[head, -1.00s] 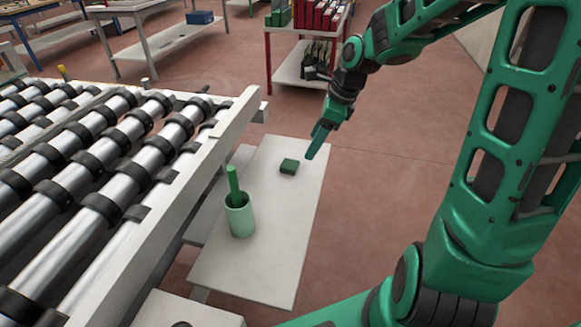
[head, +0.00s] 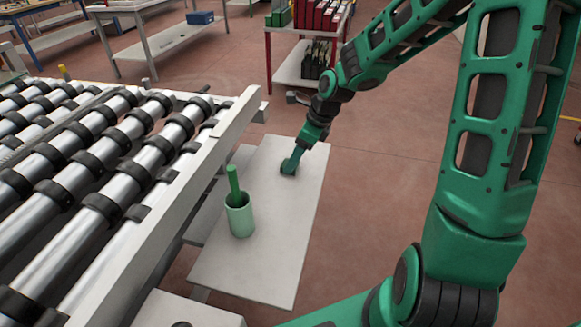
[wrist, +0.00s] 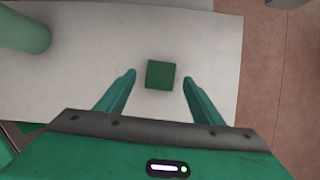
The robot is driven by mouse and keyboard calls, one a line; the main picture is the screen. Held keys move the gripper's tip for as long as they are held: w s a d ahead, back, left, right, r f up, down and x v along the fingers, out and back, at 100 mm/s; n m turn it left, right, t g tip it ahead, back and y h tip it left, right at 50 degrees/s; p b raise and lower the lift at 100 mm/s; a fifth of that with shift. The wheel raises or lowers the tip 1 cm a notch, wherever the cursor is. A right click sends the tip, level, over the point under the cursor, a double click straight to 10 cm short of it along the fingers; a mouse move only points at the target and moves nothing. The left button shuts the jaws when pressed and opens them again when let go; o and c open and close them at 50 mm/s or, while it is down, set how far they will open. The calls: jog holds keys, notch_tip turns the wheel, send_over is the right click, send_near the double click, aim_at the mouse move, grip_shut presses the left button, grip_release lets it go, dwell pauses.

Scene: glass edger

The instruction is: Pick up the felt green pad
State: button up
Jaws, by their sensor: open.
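The felt green pad (wrist: 160,75) is a small dark green square lying on the white table. In the wrist view it sits between and slightly beyond the tips of my gripper (wrist: 158,78), with bare table showing on both sides of it. The jaws are open and apart from the pad. In the head view my gripper (head: 290,167) is over the pad's spot and hides most or all of it; its height above the table is hard to tell there.
A light green cup (head: 240,215) holding a green stick stands on the white table (head: 255,270), left of and nearer than my gripper. A roller conveyor (head: 110,190) runs along the table's left side. The table's near part is clear.

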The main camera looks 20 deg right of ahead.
jog(key=shift+x, duration=1.2)
jog(key=shift+c, duration=0.2)
jog(key=c, duration=1.1)
jog(key=shift+r, duration=0.1)
